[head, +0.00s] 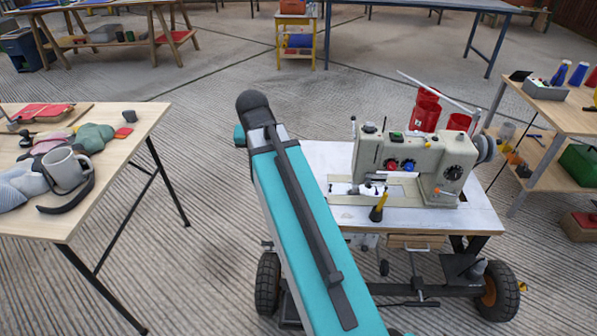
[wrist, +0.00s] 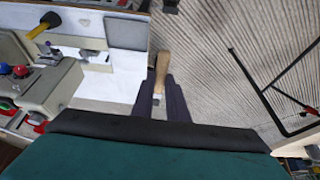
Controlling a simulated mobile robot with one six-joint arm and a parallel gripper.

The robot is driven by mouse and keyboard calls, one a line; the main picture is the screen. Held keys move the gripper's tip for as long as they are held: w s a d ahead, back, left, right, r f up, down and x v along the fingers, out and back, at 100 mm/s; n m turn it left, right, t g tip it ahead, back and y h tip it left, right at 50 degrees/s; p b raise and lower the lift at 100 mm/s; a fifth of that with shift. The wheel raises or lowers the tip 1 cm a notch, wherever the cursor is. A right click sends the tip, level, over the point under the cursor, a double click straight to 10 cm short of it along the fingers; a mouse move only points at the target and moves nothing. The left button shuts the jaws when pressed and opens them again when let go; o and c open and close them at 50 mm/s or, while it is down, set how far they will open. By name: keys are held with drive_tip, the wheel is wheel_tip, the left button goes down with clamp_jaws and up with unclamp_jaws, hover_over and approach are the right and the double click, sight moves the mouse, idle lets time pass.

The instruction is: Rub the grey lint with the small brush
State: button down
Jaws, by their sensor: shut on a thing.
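My gripper (wrist: 160,88) shows in the wrist view, its two dark fingers shut on a small brush (wrist: 162,66) with a pale wooden handle. The handle sticks out past the fingertips, over the edge of the white sewing table (wrist: 120,85). A small grey end shows between the fingers; I cannot tell if it is bristles. In the head view my arm hides the gripper and brush. I cannot make out the grey lint for certain in either view. The sewing machine (head: 405,160) stands on the white table, which also shows in the head view (head: 330,160).
A yellow-and-black tool (head: 379,207) stands upright at the front of the sewing table. Red containers (head: 427,108) stand behind the machine. A wooden table (head: 130,125) with a mug (head: 66,170) and cloths is at left. Open grooved floor lies between the tables.

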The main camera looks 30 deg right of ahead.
drive_tip(key=w+a+r+n+y, duration=0.1)
drive_tip(key=a+r+n, duration=0.2)
drive_tip(key=a+r, duration=0.2)
drive_tip(key=w+a+r+n+y, duration=0.1)
drive_tip(key=a+r+n, duration=0.3)
drive_tip(key=a, duration=0.7)
drive_tip(key=shift+w+a+r+t+y, duration=0.15)
drive_tip(key=shift+w+r+t+y, duration=0.2)
drive_tip(key=shift+r, duration=0.25)
drive_tip(key=shift+s, duration=0.15)
